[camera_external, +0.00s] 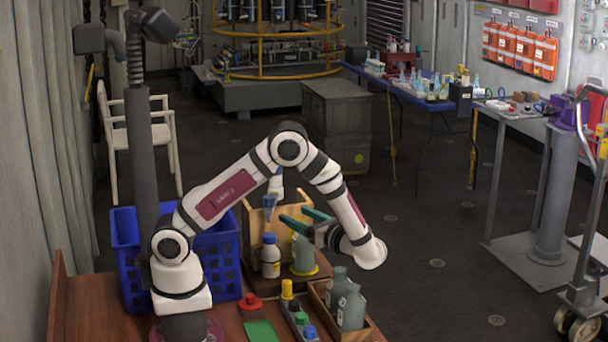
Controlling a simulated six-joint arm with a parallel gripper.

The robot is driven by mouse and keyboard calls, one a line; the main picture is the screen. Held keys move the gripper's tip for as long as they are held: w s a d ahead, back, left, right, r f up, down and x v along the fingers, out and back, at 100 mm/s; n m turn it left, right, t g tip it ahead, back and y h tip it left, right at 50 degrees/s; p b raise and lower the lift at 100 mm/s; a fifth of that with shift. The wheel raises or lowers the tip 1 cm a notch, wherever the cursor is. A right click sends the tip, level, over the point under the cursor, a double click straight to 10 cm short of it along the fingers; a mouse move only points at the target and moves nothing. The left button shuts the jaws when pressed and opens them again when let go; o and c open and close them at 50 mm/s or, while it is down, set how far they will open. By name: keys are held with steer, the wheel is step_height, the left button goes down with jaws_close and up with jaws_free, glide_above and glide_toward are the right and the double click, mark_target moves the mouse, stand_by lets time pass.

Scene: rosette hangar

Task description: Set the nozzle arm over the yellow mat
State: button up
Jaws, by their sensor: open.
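My gripper (293,215) has two teal fingers spread apart, pointing left over the table. It is open, and I see nothing clearly held between the fingers. Below it, a grey-green bottle-like object (304,258) stands on a yellow round patch (320,271), which may be the yellow mat; most of it is covered. A white bottle with a blue cap (270,258) stands just left of it. I cannot make out a nozzle arm for certain. My gripper and forearm hide part of the area around the wooden box behind.
A wooden box (245,240) stands behind the bottles, a blue crate (125,240) to its left. In front are a narrow tray of coloured caps (297,315), a wooden tray (371,330) with grey bottles (350,308), a red knob (250,301) and a green patch (260,332).

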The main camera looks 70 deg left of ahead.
mark_target(271, 204)
steer(key=x, duration=1.5)
steer(key=shift+a, duration=0.35)
steer(key=shift+c, duration=0.2)
jaws_close()
stand_by(0.4)
